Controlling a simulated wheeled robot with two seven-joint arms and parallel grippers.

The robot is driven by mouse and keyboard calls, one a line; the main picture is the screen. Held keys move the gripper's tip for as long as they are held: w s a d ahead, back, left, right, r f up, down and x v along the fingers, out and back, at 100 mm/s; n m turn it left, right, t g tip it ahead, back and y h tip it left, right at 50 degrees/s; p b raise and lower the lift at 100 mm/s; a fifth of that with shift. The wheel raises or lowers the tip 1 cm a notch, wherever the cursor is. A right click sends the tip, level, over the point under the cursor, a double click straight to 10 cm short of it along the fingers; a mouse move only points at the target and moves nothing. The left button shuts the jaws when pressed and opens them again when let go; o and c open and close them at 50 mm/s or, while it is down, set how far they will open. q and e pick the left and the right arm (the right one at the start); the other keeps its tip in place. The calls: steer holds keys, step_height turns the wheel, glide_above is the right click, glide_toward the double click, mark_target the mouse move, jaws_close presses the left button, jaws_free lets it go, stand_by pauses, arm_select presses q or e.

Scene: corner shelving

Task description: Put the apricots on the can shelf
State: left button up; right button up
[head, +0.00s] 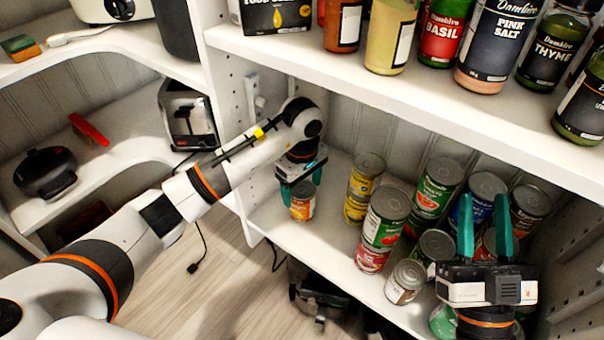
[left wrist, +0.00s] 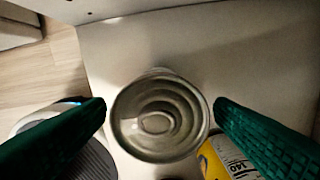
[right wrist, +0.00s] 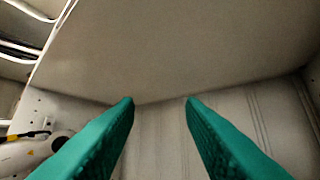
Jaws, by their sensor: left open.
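A small can with an orange label (head: 303,207), which looks like the apricots, stands upright at the left end of the can shelf (head: 275,221). In the left wrist view the can's round metal lid (left wrist: 158,118) lies between the two fingers, with a gap on each side; the gripper is open. The label text is too small to read. My right gripper (head: 484,205) is open and empty, fingers pointing up, in front of the cans at the right.
Yellow cans (head: 364,175) stand right of the orange can, then stacked red and green cans (head: 385,220) and several more. The spice shelf (head: 420,90) hangs above. A toaster (head: 188,115) sits on the left shelf. Bare shelf lies between orange and yellow cans.

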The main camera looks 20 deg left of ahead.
arm_select(q)
step_height(320, 180, up, 2)
steer(key=shift+r, duration=0.25)
steer(key=shift+r+p, duration=0.3)
steer(key=shift+r, duration=0.15)
arm_select(e)
steer(key=w+f+g, duration=0.2)
steer(key=f+g, duration=0.1)
steer(key=shift+f+h, duration=0.15)
steer(key=shift+h, duration=0.25)
arm_select(q)
steer(key=shift+s, duration=0.1)
arm_select(e)
steer(key=shift+s, duration=0.15)
